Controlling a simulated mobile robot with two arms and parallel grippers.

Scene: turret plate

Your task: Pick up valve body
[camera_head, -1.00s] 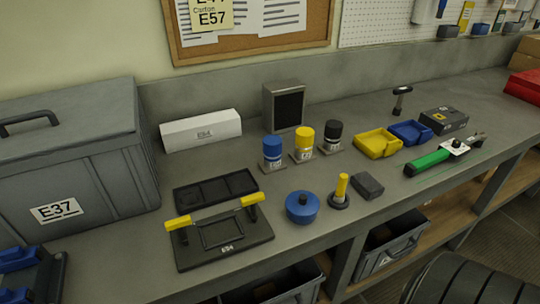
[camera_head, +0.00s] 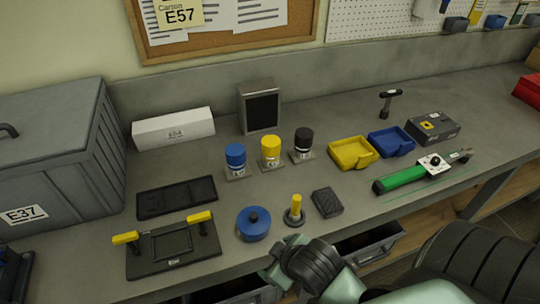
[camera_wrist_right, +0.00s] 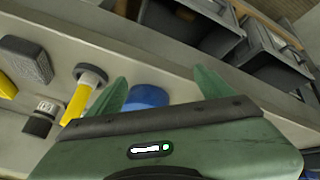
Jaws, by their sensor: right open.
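In the right wrist view the blue body (camera_wrist_right: 147,97) shows beyond and between the fingers, partly hidden by the gripper's housing. In the head view my right arm comes in from the bottom, and its wrist is in front of the bench edge, right of the blue body. My left gripper is not in view.
A yellow-handled peg (camera_head: 295,211) and a dark block (camera_head: 327,202) stand close right of the blue body. A black plate with yellow handles (camera_head: 174,250) lies to its left. Blue, yellow and black canisters (camera_head: 271,152) stand behind. The bench between is clear.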

